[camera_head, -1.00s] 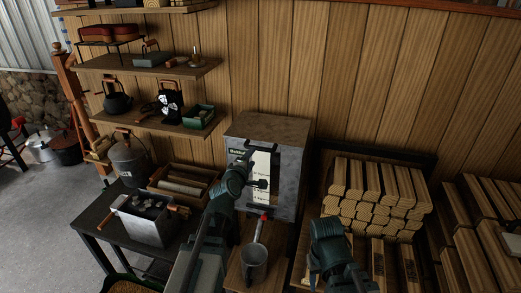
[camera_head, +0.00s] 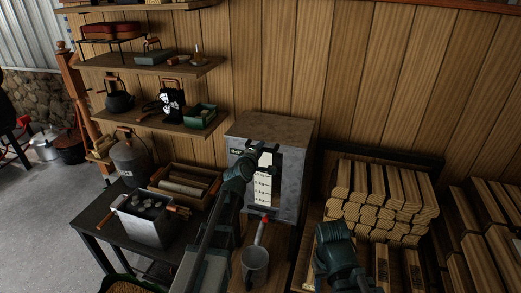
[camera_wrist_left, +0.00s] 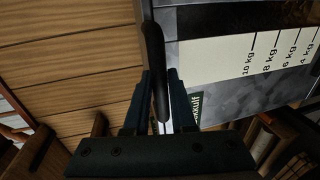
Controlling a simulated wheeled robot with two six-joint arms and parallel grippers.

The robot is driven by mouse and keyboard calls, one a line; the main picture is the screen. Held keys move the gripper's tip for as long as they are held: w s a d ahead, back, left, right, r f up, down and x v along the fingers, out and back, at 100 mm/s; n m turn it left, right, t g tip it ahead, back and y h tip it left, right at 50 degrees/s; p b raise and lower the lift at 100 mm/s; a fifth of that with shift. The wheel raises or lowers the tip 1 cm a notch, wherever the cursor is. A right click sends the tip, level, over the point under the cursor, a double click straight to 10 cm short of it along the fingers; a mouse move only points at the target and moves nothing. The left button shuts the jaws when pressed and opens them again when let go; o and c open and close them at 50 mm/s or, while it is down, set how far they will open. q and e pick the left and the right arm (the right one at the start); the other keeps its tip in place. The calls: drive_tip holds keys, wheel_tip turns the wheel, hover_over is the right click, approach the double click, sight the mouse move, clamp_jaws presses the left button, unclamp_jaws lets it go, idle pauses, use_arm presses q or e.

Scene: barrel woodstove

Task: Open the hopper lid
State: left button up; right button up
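The hopper (camera_head: 292,180) is a grey metal box with a flat lid (camera_head: 270,128) on top, and the lid looks shut. Its front has a pale kilogram scale, which also shows in the left wrist view (camera_wrist_left: 235,55). A dark bar-like handle (camera_wrist_left: 153,55) stands out from the front near the top. My left gripper (camera_wrist_left: 160,75) is at this handle, with the bar between its fingers. A thin gap seems to show beside the bar, so the fingers look open around it. My right arm shows at the lower right of the head view; its fingers are hidden.
A metal scoop (camera_head: 255,262) with a red-tipped handle lies below the hopper. Stacked briquettes (camera_head: 380,200) are to the right. A dark table (camera_head: 92,222) with a metal bin (camera_head: 146,222) and a wooden box stands left. Shelves (camera_head: 150,66) hang on the wall above.

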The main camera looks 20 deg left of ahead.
use_arm(q)
clamp_jaws()
idle(1.1)
